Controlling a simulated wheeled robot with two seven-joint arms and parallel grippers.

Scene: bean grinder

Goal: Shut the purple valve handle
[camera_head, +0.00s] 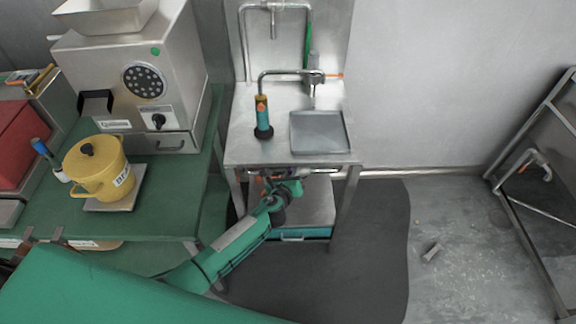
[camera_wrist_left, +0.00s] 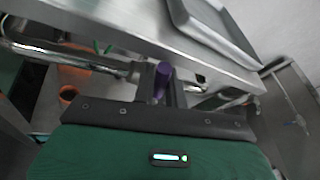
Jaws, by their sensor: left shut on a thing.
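The purple valve handle (camera_wrist_left: 162,79) shows in the left wrist view, just under the sink table's front edge, on a metal pipe. My left gripper (camera_wrist_left: 161,87) is shut on it, with a dark finger on each side. In the head view my left gripper (camera_head: 287,188) reaches under the front of the sink table, and the handle is too small or hidden to make out there. The metal pipe (camera_wrist_left: 75,59) runs left from the handle. My right gripper is in neither view.
The steel sink table (camera_head: 245,140) carries a grey tray (camera_head: 318,132) and a teal-and-black bottle-like tool (camera_head: 263,118). A green table (camera_head: 165,185) at left holds a grinder (camera_head: 130,75) and a yellow pot (camera_head: 98,170). Floor at right is mostly clear, beside a metal frame (camera_head: 530,215).

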